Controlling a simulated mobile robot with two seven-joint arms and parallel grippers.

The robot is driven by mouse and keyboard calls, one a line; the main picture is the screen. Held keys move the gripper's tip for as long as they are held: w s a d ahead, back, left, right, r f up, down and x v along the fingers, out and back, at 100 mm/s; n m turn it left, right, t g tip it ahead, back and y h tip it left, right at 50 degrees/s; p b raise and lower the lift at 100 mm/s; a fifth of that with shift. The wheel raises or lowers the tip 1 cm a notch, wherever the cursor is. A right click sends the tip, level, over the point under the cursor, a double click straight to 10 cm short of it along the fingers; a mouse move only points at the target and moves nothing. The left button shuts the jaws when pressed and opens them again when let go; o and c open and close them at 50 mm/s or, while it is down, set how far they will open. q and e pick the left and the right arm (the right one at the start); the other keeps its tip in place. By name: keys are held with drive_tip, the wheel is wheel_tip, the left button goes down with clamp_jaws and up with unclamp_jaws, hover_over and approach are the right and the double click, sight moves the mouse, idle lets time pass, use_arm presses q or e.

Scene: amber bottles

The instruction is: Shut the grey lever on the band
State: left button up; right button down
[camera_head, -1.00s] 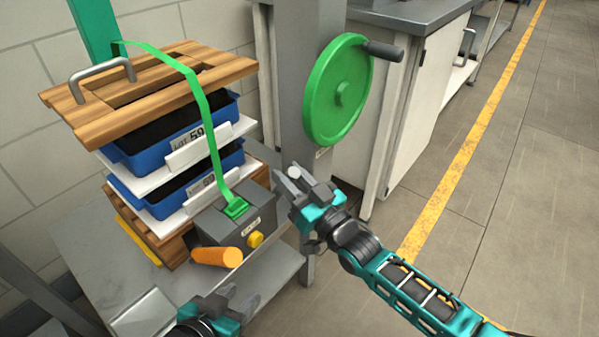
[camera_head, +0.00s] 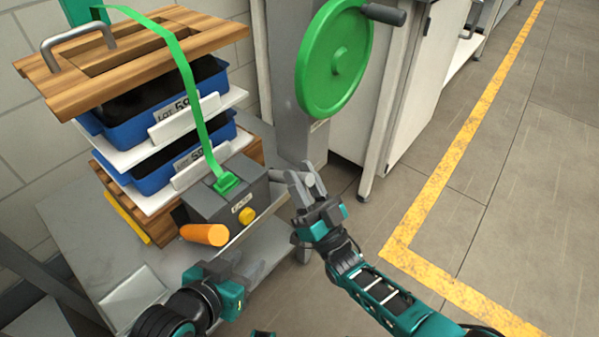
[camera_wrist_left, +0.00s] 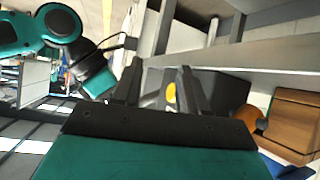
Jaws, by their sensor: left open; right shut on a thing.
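A green band (camera_head: 190,85) runs over the wooden lid (camera_head: 110,62) and down the front of the stack. Its lower end meets a green piece (camera_head: 227,182) on top of a grey box (camera_head: 205,205). The box has a yellow knob (camera_head: 246,216) and an orange cylinder (camera_head: 205,235) at its front. I cannot pick out a separate grey lever. My left gripper (camera_head: 243,264) is open and empty, low in front of the box; the left wrist view shows the knob (camera_wrist_left: 171,93) between its fingers, beyond them. My right gripper (camera_head: 304,184) is shut on a small pale grey cylinder (camera_head: 315,184), right of the box.
Blue bins (camera_head: 165,165) on white trays are stacked under the lid on a grey table (camera_head: 75,225). A grey post with a green handwheel (camera_head: 333,60) stands behind my right gripper. A white cabinet (camera_head: 410,90) is beyond. Floor is open at the right.

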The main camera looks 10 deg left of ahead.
use_arm(q)
drive_tip(key=shift+s+f, duration=0.2)
use_arm(e)
drive_tip(key=shift+s+f, duration=0.1)
drive_tip(key=shift+f, duration=0.15)
drive_tip(key=shift+d+f+t, duration=0.1)
drive_tip(key=shift+f+t, duration=0.05)
drive_tip(key=shift+t, duration=0.35)
use_arm(q)
drive_tip(key=shift+w+r, duration=0.15)
use_arm(e)
drive_tip(key=shift+m, duration=0.3)
use_arm(q)
drive_tip(key=shift+w, duration=0.1)
use_arm(e)
drive_tip(key=c, duration=0.9)
unclamp_jaws()
